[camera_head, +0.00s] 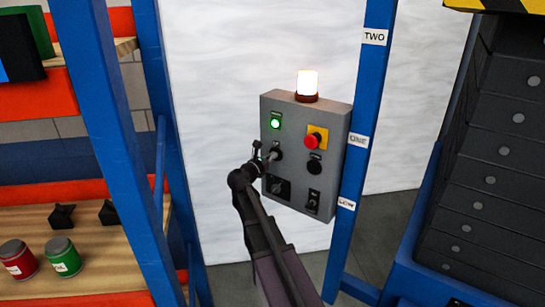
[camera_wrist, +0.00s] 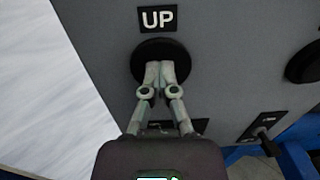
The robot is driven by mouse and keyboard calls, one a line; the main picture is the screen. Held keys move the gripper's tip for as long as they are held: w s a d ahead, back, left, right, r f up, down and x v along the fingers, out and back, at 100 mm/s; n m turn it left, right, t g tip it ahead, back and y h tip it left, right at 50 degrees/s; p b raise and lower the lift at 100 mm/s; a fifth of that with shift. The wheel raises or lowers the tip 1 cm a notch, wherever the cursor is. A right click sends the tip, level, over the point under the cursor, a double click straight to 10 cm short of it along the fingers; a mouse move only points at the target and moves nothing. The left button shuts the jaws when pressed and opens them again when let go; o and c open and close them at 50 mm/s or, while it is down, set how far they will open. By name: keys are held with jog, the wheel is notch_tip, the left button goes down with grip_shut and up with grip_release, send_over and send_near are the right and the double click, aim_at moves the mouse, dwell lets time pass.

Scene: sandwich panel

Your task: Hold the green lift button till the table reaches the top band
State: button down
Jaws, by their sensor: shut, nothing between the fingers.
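A grey control panel (camera_head: 300,188) hangs by a blue post. In the wrist view, my gripper (camera_wrist: 159,70) is shut and empty, its fingertips against or just before the round dark button (camera_wrist: 140,58) under the UP label (camera_wrist: 157,19). The fingers hide its centre, so no green cap shows and I cannot tell how far it is pressed. In the head view my gripper (camera_head: 267,157) reaches the panel's left side. A green lamp (camera_head: 275,123) glows above it. The table's yellow-black edge (camera_head: 500,5) shows at top right, over dark bellows (camera_head: 500,140).
A red button on a yellow plate (camera_head: 315,138), a black button (camera_head: 314,167) and switches (camera_head: 278,186) sit close by. A lit beacon (camera_head: 307,84) tops the panel. The post bears TWO (camera_head: 374,37), ONE (camera_head: 357,141) and LOW (camera_head: 346,204). Shelves with cans (camera_head: 62,257) stand left.

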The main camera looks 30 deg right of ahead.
jog(key=shift+d, duration=0.15)
dwell(0.7)
jog(key=v, duration=1.4)
dwell(0.8)
